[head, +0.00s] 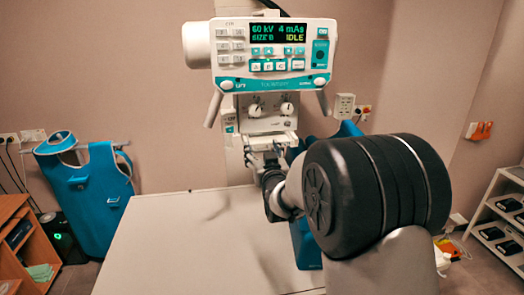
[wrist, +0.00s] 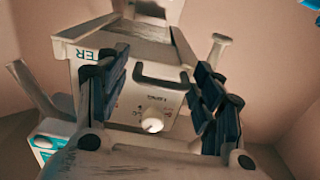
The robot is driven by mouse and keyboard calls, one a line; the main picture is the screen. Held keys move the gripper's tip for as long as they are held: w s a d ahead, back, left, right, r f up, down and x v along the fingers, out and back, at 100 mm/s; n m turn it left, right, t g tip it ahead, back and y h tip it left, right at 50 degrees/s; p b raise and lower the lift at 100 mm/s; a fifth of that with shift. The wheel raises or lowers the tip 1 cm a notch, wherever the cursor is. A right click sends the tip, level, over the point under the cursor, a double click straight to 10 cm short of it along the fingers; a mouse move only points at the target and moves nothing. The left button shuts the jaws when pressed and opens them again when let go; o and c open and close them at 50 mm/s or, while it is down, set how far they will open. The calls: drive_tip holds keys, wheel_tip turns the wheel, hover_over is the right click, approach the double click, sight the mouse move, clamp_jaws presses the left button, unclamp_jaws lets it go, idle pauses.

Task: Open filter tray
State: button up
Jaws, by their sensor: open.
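The X-ray unit's collimator housing (head: 268,113), with two round knobs, hangs under the display in the head view. In the wrist view, a light box with a label ending in "TER" (wrist: 82,53) shows at upper left. A dark, U-shaped handle (wrist: 161,82) sits on its pale front, above a white knob (wrist: 152,121). My gripper (wrist: 160,75) is open, with one dark finger on each side of the handle. I cannot tell whether either finger touches it. In the head view my gripper (head: 263,158) is just below the housing, partly hidden by my arm.
The control panel (head: 274,57) reads 60 kV, 4 mAs, IDLE. A pale table (head: 165,245) lies below, its top bare. A blue apron (head: 100,190) hangs at left beside a wooden shelf (head: 15,245). A white rack (head: 500,215) stands at right.

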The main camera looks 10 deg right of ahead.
drive_tip(key=shift+c, duration=0.2)
drive_tip(key=c, duration=1.3)
drive_tip(key=shift+c, duration=0.2)
